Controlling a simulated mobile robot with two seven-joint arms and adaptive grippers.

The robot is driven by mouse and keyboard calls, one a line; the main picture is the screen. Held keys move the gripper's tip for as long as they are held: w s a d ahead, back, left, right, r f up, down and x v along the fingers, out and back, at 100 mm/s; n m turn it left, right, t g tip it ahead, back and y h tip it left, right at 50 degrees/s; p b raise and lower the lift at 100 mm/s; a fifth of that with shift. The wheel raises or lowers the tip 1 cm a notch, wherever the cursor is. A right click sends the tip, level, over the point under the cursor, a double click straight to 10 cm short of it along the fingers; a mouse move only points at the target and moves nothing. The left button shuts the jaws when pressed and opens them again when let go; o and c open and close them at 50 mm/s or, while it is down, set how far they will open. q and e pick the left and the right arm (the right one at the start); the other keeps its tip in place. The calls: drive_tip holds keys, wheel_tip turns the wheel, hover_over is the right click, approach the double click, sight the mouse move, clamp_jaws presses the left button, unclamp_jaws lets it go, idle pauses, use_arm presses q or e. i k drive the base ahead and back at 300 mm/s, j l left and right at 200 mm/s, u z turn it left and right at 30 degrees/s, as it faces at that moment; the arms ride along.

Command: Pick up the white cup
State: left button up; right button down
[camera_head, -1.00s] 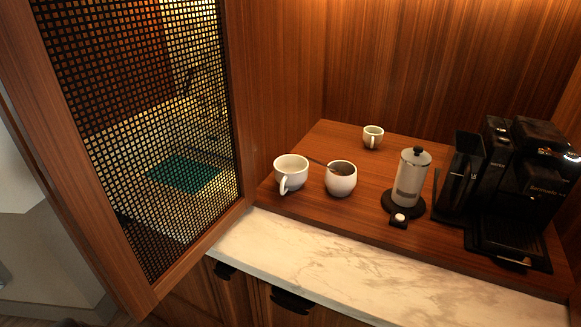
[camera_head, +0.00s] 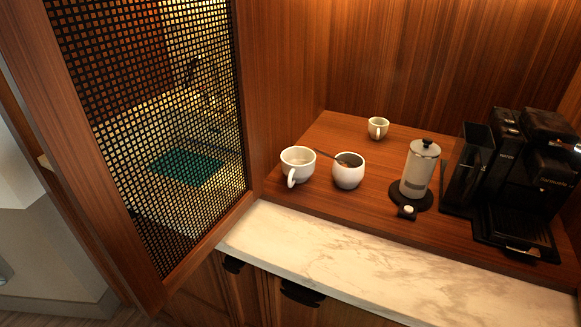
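A white cup (camera_head: 297,166) with its handle toward the front stands upright at the left end of the raised wooden shelf (camera_head: 335,205). A smaller white cup (camera_head: 378,128) stands farther back on the same shelf. A round white bowl or pot (camera_head: 348,171) with a spoon in it stands just right of the larger cup. Neither of my grippers is in view.
A French press (camera_head: 419,170) on a black base and a black coffee machine (camera_head: 525,185) stand to the right. A mesh door (camera_head: 160,140) stands open at left. The marble counter strip (camera_head: 340,250) in front is clear. Dark handles (camera_head: 301,293) sit below it.

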sight(298, 163)
drive_tip(key=j+z, duration=0.1)
drive_tip(key=j, duration=0.35)
drive_tip(key=k+j, duration=0.15)
drive_tip(key=j, duration=0.25)
drive_tip(key=j+z, duration=0.15)
drive_tip(key=j, duration=0.3)
drive_tip(key=k, duration=0.05)
